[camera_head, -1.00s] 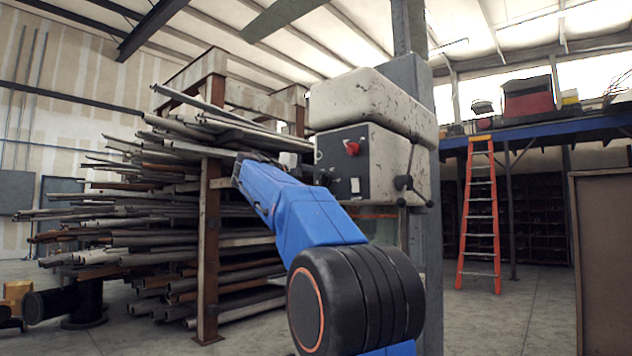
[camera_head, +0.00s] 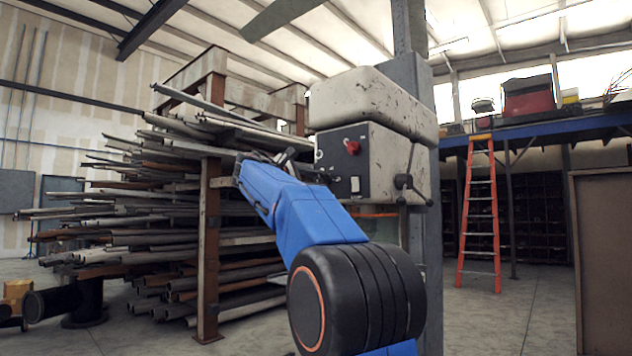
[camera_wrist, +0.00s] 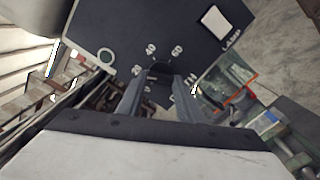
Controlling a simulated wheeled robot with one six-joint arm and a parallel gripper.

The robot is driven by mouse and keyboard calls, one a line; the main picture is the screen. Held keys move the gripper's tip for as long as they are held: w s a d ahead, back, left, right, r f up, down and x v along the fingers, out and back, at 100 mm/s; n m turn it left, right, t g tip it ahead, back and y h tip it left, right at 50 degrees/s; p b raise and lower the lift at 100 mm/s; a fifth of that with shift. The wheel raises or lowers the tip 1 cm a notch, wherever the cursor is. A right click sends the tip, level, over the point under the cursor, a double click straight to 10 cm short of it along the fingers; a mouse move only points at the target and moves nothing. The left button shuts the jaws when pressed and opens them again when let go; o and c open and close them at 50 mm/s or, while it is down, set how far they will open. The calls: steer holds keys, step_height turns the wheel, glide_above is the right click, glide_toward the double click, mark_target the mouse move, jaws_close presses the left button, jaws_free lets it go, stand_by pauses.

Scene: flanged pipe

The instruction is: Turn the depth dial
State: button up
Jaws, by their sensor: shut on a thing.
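The depth dial (camera_wrist: 161,70) is a small dark knob on the dark control panel (camera_wrist: 122,28), with the numbers 20, 40 and 60 around it. Its label is partly hidden by a finger. In the wrist view my gripper (camera_wrist: 160,82) has its two grey fingers on either side of the knob, shut on it. The panel also shows in the head view on the front of a worn white machine head (camera_head: 395,165). There the blue arm reaches up to the panel's left side, and I cannot make out the dial.
A red knob (camera_head: 352,147) and a pale lamp switch (camera_head: 355,186) sit on the same panel. A dark lever handle (camera_head: 411,183) sticks out at the machine's right side. A rack of pipes (camera_head: 180,235) stands behind on the left. An orange ladder (camera_head: 480,215) stands to the right.

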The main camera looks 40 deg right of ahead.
steer(key=shift+f, duration=0.1)
stand_by(0.4)
steer(key=o, duration=1.1)
steer(key=shift+w, duration=0.1)
steer(key=shift+a, duration=0.1)
steer(key=a, duration=0.5)
steer(key=s+a, duration=0.1)
steer(key=a, duration=1.1)
steer(key=shift+s+a, duration=0.15)
steer(key=shift+s, duration=0.1)
